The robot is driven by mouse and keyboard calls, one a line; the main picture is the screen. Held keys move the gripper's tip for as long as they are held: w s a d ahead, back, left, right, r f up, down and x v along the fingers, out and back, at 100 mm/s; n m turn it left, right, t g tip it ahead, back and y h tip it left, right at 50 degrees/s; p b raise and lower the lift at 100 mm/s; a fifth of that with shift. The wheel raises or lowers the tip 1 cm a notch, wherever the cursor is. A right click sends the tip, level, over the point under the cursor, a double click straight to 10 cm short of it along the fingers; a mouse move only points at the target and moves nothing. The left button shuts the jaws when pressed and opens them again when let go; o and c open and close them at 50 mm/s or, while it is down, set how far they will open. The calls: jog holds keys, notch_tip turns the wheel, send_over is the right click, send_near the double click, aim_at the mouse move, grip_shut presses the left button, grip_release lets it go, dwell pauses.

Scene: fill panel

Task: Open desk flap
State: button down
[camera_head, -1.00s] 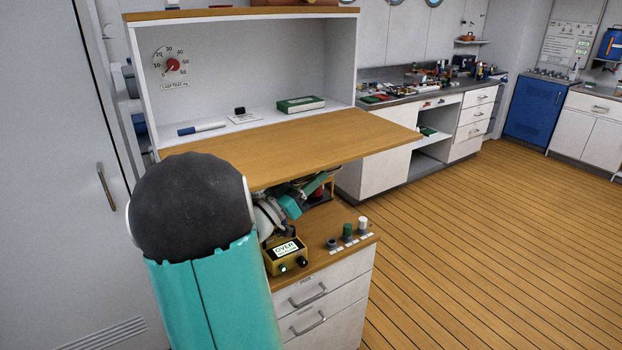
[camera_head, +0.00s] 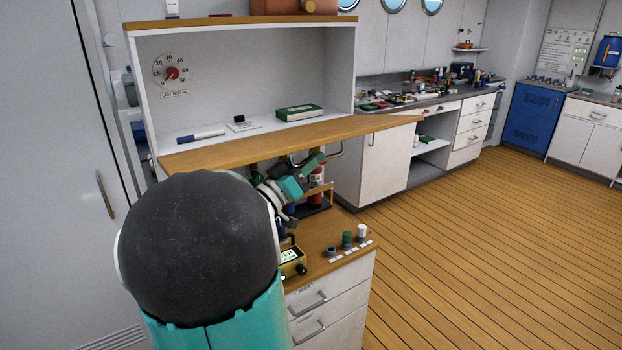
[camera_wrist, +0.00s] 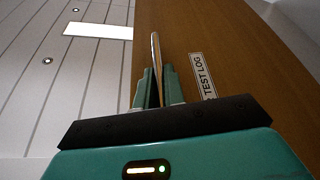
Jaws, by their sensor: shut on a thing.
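The desk flap (camera_head: 300,139) is a wooden board on the front of the white cabinet. In the head view it appears almost edge-on, with a narrow strip of its top showing. In the wrist view its brown wooden face (camera_wrist: 230,70) fills the right side and bears a "TEST LOG" label (camera_wrist: 203,76). My gripper (camera_wrist: 159,74) is shut on a thin upright bar (camera_wrist: 155,45), apparently the flap's handle, beside that face. In the head view my arm reaches below the flap; my fingertips cannot be made out there.
A marker (camera_head: 201,135) and a green box (camera_head: 299,113) lie on the shelf. Below the flap, a yellow box (camera_head: 291,263) and several small pots (camera_head: 347,239) stand on the lower wooden top (camera_head: 320,250). A red cylinder (camera_head: 317,180) stands behind. Floor (camera_head: 470,240) to the right is clear.

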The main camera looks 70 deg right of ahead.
jog(key=shift+w+r, duration=0.1)
jog(key=shift+r, duration=0.6)
jog(key=c, duration=1.5)
grip_release()
jog(key=shift+f, duration=0.1)
jog(key=v, duration=1.3)
jog(key=shift+w+a+f, duration=0.2)
jog(key=shift+a, duration=0.1)
jog(key=shift+a, duration=0.1)
